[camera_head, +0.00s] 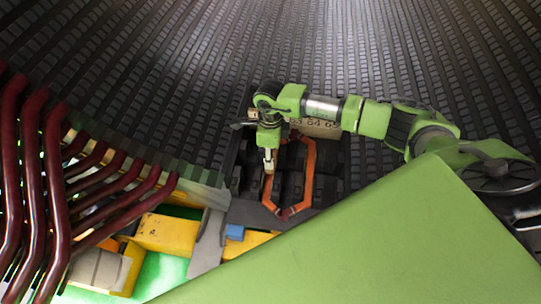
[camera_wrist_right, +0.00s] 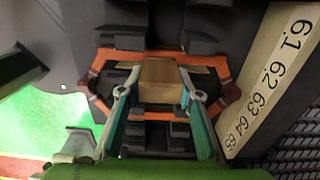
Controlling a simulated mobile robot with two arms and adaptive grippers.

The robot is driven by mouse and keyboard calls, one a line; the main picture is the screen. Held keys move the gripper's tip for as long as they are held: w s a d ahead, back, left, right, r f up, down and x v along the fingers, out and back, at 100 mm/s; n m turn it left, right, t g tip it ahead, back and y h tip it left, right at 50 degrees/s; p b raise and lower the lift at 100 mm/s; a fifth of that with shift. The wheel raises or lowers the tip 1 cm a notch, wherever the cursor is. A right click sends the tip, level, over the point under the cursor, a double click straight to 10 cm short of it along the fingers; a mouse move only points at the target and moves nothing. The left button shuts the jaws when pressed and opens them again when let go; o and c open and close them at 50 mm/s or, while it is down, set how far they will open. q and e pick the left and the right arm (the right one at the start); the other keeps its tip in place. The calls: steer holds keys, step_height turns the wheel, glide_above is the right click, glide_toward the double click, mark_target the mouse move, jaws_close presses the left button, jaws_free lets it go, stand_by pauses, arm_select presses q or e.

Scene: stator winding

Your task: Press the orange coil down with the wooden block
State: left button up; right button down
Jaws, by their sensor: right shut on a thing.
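The orange coil (camera_head: 309,172) is a long six-sided loop in the dark slotted section of the stator. It also shows in the right wrist view (camera_wrist_right: 221,66), spread behind the block. My right gripper (camera_head: 268,150) is over the left side of the coil in the head view. It is shut on the wooden block (camera_wrist_right: 161,72), a light brown piece between its two teal-sided fingers. The block (camera_head: 268,166) points down at the coil's left side. I cannot tell whether block and coil touch. The coil stretch behind the block is hidden. My left gripper is not in view.
A pale strip with printed numbers (camera_wrist_right: 262,88) runs beside the coil. Dark red bent coils (camera_head: 35,180) stand at the left. Yellow blocks (camera_head: 167,234) and a small blue piece (camera_head: 234,232) lie below. The dark ridged stator wall (camera_head: 200,60) curves behind.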

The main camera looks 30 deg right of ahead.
step_height(320, 180, up, 7)
steer(key=p, duration=0.4)
steer(key=shift+r+p, duration=0.15)
steer(key=shift+p, duration=0.15)
steer(key=shift+r+p, duration=0.6)
steer(key=shift+r, duration=0.35)
steer(key=shift+f, duration=0.1)
